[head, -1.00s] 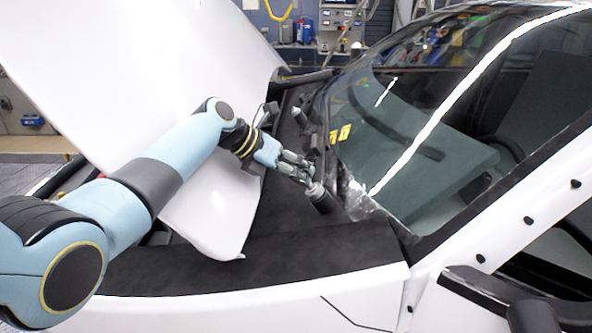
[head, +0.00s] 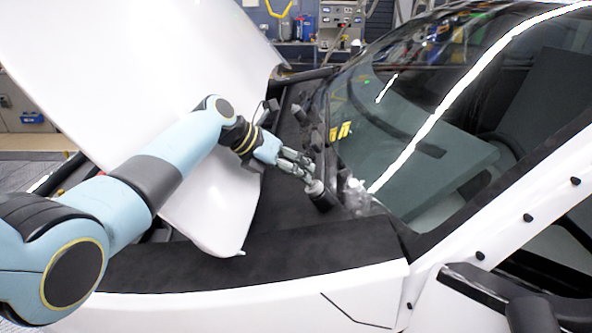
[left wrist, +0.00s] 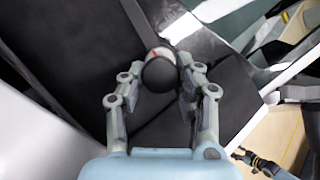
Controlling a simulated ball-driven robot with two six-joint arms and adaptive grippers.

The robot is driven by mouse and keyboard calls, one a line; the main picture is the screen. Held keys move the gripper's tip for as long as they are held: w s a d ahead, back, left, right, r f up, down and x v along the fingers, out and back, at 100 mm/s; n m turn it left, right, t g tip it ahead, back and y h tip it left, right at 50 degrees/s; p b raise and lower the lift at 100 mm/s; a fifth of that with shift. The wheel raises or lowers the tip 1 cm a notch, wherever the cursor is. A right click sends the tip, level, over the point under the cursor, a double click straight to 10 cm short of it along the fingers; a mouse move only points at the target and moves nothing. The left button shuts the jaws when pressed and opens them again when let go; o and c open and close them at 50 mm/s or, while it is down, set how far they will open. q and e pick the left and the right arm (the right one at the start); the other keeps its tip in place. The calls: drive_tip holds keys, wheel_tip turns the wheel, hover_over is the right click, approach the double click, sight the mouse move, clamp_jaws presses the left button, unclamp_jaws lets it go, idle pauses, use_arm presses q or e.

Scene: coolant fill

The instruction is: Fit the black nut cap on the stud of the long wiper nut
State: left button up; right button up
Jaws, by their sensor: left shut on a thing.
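The black nut cap (left wrist: 159,76) shows as a dark round shape between the fingers of my left gripper (left wrist: 162,72) in the left wrist view. My left gripper (head: 309,173) is shut on it. Just beyond the cap is a pale metallic piece (left wrist: 163,54) with a small red mark, seemingly the stud of the long wiper nut. In the head view a dark post with a light top (head: 316,187) stands at the fingertips. The cap hides part of the stud, so I cannot tell whether they touch.
The windshield (head: 400,150) rises close on the right of the gripper. The raised white hood (head: 120,70) is behind and left of my arm. Another dark post with a light tip (head: 298,110) stands farther back. The black cowl in front is clear.

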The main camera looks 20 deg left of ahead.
use_arm(q)
drive_tip(key=shift+w+d+f, duration=0.1)
drive_tip(key=shift+d+f, duration=0.1)
drive_tip(key=shift+f, duration=0.1)
drive_tip(key=shift+w+d+f+b, duration=0.1)
drive_tip(key=shift+d+f+b, duration=0.35)
drive_tip(key=shift+f, duration=0.25)
drive_tip(key=o, duration=0.9)
drive_tip(key=shift+w, duration=0.1)
drive_tip(key=shift+a+r, duration=0.1)
drive_tip(key=v, duration=1.2)
